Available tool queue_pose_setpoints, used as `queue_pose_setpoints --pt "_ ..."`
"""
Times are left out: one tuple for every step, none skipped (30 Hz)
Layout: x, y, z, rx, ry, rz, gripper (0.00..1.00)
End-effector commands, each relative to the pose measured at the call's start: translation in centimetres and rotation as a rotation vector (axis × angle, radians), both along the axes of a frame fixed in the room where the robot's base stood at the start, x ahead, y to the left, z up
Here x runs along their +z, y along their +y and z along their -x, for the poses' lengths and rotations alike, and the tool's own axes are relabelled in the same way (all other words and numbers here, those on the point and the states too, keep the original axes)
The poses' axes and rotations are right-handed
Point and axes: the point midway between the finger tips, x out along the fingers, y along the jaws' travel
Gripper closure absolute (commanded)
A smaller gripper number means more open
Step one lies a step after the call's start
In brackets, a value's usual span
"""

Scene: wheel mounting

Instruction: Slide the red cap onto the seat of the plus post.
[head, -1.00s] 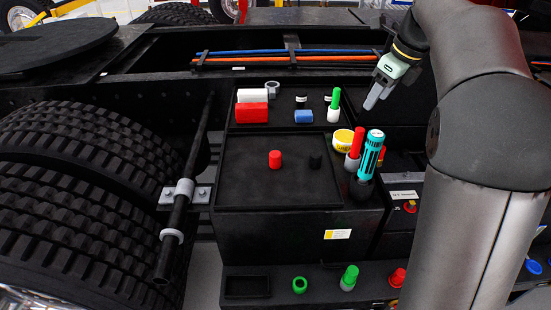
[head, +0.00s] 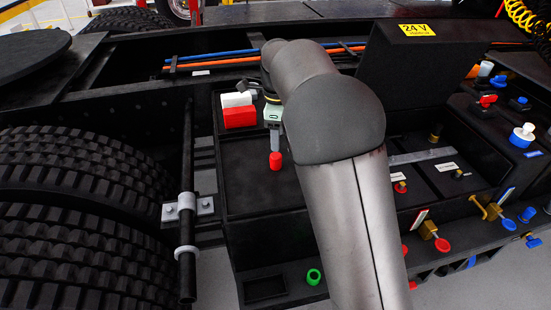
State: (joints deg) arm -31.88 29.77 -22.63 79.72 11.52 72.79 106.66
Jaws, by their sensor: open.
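The red cap (head: 275,161) is a small red cylinder standing upright on the black tray (head: 250,195) in the head view. My gripper (head: 274,148) points down directly over the cap with its fingertips at the cap's top. It is open; I cannot tell whether the fingers reach around the cap. Two small brass posts, one farther back (head: 433,137) and one nearer (head: 459,173), stand in the open black box to the right of my arm. No plus mark is readable, so I cannot tell which is the plus post.
White (head: 236,99) and red (head: 240,117) blocks sit just behind the tray, left of my gripper. A raised black lid with a yellow 24 V label (head: 417,30) stands behind the open box. A green ring (head: 313,277) lies on the front ledge. My arm hides the tray's right side.

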Motion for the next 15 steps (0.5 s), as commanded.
queue_pose_setpoints --pt "-0.9 0.0 0.1 -0.001 0.003 0.002 0.45" --pt "-1.3 0.0 0.1 0.000 0.003 0.001 0.45" --pt "-1.8 0.0 0.0 0.000 0.003 0.001 0.45" --pt "-2.2 0.0 0.0 0.000 0.002 0.001 0.45" --pt "-2.4 0.0 0.1 0.000 0.002 0.001 0.45" --pt "-2.7 0.0 0.0 0.000 0.001 0.001 0.45" --pt "-2.8 0.0 0.0 0.001 0.000 0.000 0.45" --pt "-2.9 0.0 0.0 0.001 0.000 0.000 0.45" --pt "-3.1 0.0 0.0 0.001 0.000 0.000 0.45" --pt "-3.4 0.0 0.1 0.001 0.001 0.001 0.45" --pt "-3.7 0.0 0.1 0.001 0.003 0.001 0.45" --pt "-4.2 0.0 0.2 0.001 0.003 0.002 0.45" --pt "-4.6 0.0 0.3 0.001 0.004 0.001 0.45" --pt "-5.1 0.1 0.3 0.000 0.004 0.001 0.45" --pt "-5.7 0.1 0.4 0.000 0.005 0.001 0.45"
